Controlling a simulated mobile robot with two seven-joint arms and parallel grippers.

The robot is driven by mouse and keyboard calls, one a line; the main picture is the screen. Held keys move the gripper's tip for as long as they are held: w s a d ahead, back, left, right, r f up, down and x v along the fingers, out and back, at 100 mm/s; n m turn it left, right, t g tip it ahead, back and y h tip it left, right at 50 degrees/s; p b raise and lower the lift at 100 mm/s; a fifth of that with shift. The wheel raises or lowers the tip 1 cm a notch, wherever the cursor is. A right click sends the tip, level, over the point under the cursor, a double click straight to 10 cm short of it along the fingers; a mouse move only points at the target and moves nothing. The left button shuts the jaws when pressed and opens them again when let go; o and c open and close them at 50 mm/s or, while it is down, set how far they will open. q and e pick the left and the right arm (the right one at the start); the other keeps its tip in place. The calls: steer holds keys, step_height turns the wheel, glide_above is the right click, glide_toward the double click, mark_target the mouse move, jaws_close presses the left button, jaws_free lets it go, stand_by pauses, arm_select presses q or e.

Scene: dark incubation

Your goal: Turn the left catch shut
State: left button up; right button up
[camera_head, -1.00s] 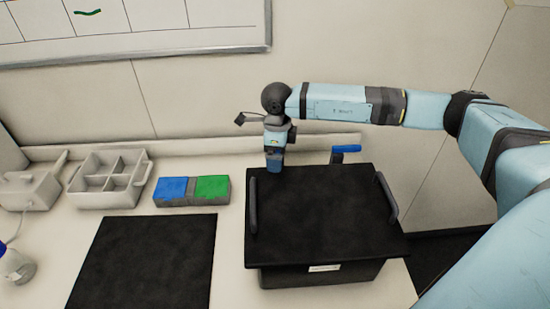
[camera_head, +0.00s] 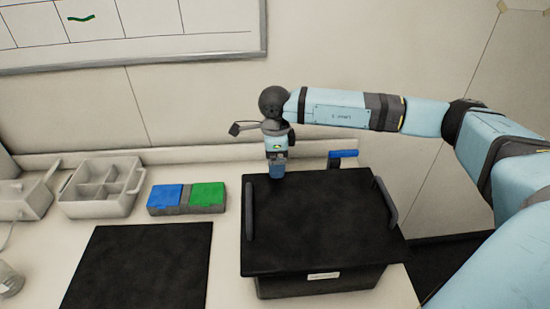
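The black box (camera_head: 320,225) stands on the bench with its dark lid on top. The right catch, a blue lever on a dark post (camera_head: 343,156), shows behind the lid's back edge and points sideways. My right gripper (camera_head: 277,169) comes down from above at the lid's back left edge. A small blue part shows at its tips; I cannot tell whether it is the left catch or part of the gripper. The left catch is otherwise hidden, and the finger gap is not clear. My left gripper is not in view.
Two dark handles (camera_head: 250,211) (camera_head: 385,201) stand along the lid's sides. A black mat (camera_head: 140,268) lies to the left. Behind it are a blue and green block (camera_head: 187,198), a grey divided tray (camera_head: 100,187) and a grey container (camera_head: 25,196). A wall rises behind.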

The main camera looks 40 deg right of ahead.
steer(key=shift+o, duration=0.6)
steer(key=shift+r, duration=0.2)
step_height(320, 180, up, 14)
steer(key=b, duration=0.1)
steer(key=shift+f, duration=0.2)
steer(key=shift+f, duration=0.1)
